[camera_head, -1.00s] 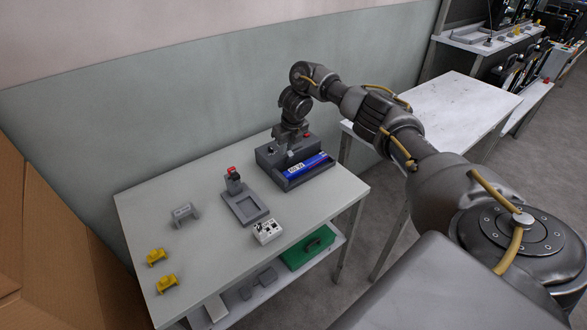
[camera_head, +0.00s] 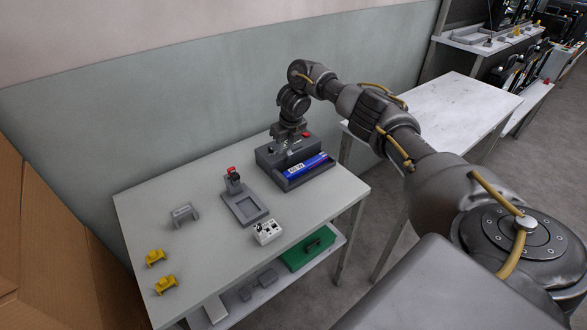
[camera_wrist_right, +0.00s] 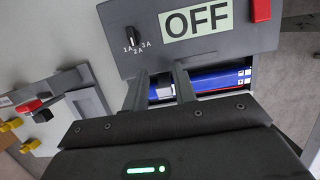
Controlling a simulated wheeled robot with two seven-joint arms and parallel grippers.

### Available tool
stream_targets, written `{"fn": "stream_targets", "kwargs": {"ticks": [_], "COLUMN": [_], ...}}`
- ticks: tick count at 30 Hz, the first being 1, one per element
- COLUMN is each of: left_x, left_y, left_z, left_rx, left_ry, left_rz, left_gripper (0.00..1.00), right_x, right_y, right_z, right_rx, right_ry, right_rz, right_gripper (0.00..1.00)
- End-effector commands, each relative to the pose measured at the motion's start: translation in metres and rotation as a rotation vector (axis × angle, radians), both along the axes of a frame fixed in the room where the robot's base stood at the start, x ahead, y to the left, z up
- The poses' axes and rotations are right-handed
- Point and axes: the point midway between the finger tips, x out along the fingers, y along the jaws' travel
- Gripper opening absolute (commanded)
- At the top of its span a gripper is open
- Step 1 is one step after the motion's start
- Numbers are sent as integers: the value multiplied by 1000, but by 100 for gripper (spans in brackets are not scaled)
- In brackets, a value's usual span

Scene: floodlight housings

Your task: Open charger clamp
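The charger (camera_head: 283,150) is a dark grey box at the back right of the table. In the right wrist view its panel (camera_wrist_right: 225,48) has a dial marked 1A, 2A and 3A, a display reading OFF and a red button. A blue battery (camera_head: 305,168) lies in its front tray and shows below the panel in the wrist view (camera_wrist_right: 215,84). My right gripper (camera_wrist_right: 160,74) is over the charger, with its fingers apart and the battery visible between them. I cannot make out a clamp; the gripper covers part of the charger. My left gripper is out of view.
A grey fixture (camera_head: 245,205) with a red-topped clamp stands left of the charger. A white block with sockets (camera_head: 267,232), a grey bracket (camera_head: 184,214) and two yellow parts (camera_head: 156,257) are on the table (camera_head: 215,270). A green case (camera_head: 307,248) is on the shelf below.

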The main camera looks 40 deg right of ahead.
Motion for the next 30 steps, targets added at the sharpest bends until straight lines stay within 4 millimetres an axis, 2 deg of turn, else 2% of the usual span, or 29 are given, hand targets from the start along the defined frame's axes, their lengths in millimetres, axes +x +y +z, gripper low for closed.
{"fn": "stream_targets", "kwargs": {"ticks": [11, 24, 30], "left_x": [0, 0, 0], "left_y": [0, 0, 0], "left_z": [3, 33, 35], "left_rx": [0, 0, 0], "left_ry": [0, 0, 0], "left_rz": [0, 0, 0], "left_gripper": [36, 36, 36], "right_x": [0, 0, 0], "right_y": [0, 0, 0], "right_z": [3, 38, 40], "right_rx": [0, -1, -1], "right_ry": [0, 1, 1], "right_rz": [0, 0, 0], "right_gripper": [27, 27, 27]}}
